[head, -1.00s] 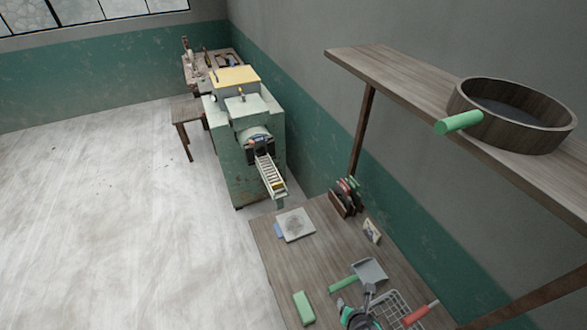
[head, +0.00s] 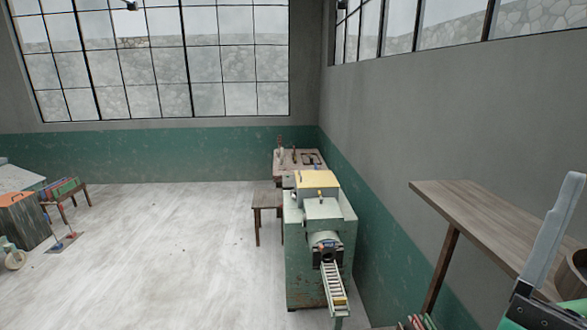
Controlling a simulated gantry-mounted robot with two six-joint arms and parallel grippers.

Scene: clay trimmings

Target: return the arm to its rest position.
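A pale grey upright piece with dark and green parts below it (head: 545,255) shows at the lower right edge. It looks like part of my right arm or gripper, close to the camera and cut off by the frame. I cannot make out its fingertips or whether it holds anything. My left gripper is not in view.
A wooden shelf (head: 470,218) runs along the right wall, with part of a round wooden tub (head: 575,272) at its end. A green machine (head: 305,260) with a slatted chute (head: 333,285) stands ahead. A low bench (head: 66,196) is at the left. The middle floor is clear.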

